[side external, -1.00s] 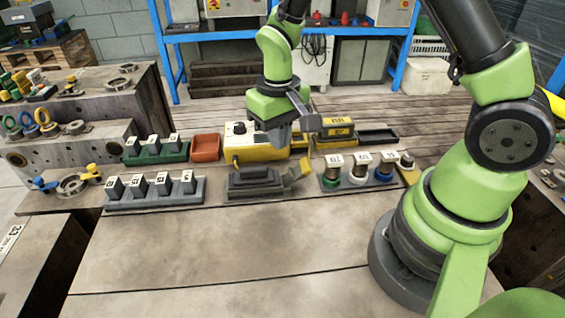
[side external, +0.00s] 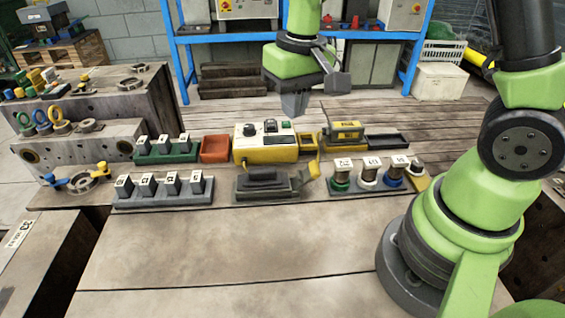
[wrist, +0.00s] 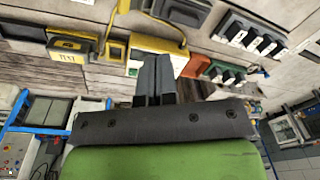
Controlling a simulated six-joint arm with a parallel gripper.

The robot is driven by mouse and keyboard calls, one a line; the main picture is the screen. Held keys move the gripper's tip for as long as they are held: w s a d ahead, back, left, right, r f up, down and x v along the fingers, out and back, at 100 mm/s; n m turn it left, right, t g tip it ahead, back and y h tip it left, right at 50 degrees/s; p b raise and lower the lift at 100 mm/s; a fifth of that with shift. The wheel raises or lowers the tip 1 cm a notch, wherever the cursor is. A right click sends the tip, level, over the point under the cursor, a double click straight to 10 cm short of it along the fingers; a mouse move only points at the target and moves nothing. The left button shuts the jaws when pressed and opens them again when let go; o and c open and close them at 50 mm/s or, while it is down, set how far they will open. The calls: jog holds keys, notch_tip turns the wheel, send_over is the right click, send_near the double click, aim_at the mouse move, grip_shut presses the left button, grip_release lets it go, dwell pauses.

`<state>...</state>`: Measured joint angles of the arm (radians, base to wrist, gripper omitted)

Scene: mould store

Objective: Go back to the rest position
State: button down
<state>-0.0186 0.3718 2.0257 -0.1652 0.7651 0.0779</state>
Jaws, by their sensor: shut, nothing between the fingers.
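My gripper (side external: 296,106) hangs in the air above the back edge of the bench, over the yellow and white box (side external: 266,148) with a black knob. Its fingers point down, and they are shut and empty. In the wrist view the closed fingers (wrist: 153,78) stand side by side in front of the bench items. Nothing hangs from the gripper, and it touches none of the items below.
Below stand a grey rack of numbered blocks (side external: 165,203), a green rack (side external: 165,158), an orange tray (side external: 215,149), a black stand (side external: 268,186), a spool rack (side external: 370,187) and a yellow tester (side external: 343,132). The bench front (side external: 240,250) is clear. A blue shelf frame (side external: 176,50) stands behind.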

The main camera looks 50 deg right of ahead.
jog(key=s+a+r+t+y, duration=0.1)
jog(key=s+r+t, duration=0.5)
jog(key=s+r, duration=0.6)
jog(key=shift+s+a+r+m+y, duration=0.4)
jog(key=shift+s, duration=0.7)
